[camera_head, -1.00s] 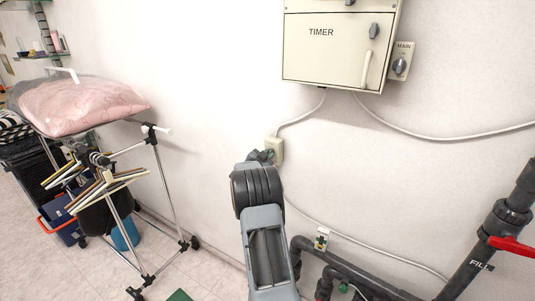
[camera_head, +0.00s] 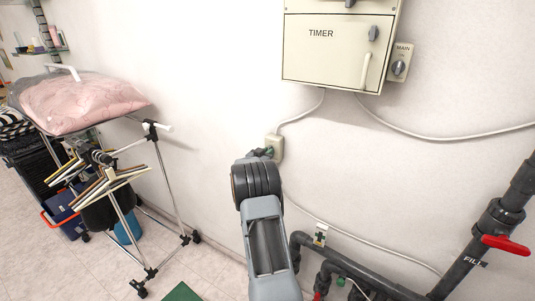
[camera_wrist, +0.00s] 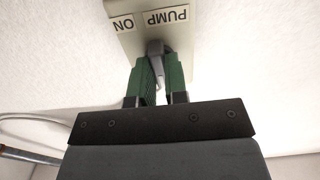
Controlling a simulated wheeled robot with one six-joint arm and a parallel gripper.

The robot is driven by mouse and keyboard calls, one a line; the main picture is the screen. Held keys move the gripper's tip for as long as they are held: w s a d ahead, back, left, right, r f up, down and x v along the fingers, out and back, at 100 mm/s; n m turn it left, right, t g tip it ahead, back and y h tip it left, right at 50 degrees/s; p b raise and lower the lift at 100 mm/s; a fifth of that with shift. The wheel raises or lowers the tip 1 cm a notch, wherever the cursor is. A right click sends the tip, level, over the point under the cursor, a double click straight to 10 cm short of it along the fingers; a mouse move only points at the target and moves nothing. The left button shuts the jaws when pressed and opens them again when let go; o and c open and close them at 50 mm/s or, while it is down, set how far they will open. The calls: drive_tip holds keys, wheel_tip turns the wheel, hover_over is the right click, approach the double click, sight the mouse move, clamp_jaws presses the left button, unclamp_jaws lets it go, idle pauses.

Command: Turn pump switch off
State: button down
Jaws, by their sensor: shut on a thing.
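The pump switch is a small cream box (camera_head: 277,147) on the white wall, below the timer cabinet. In the wrist view its plate (camera_wrist: 130,14) carries the words PUMP and ON, seen upside down. A grey switch lever (camera_wrist: 155,47) sticks out of the plate between the green fingers of my gripper (camera_wrist: 158,62). My gripper is shut on the lever, close to the plate. In the head view my gripper (camera_head: 264,153) is at the left side of the box, mostly hidden behind my arm.
The timer cabinet (camera_head: 325,60) hangs above, with a MAIN switch (camera_head: 399,66) at its right. Dark pipes (camera_head: 345,262) with a red valve handle (camera_head: 506,245) run at lower right. A wheeled rack (camera_head: 165,190) with a pink bag (camera_head: 80,103) stands left.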

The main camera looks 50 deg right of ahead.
drive_tip(key=shift+f, duration=0.1)
drive_tip(key=c, duration=1.1)
unclamp_jaws()
drive_tip(key=shift+c, duration=0.2)
drive_tip(key=b+v, duration=0.3)
drive_tip(key=v, duration=1)
drive_tip(key=shift+a+b, duration=0.4)
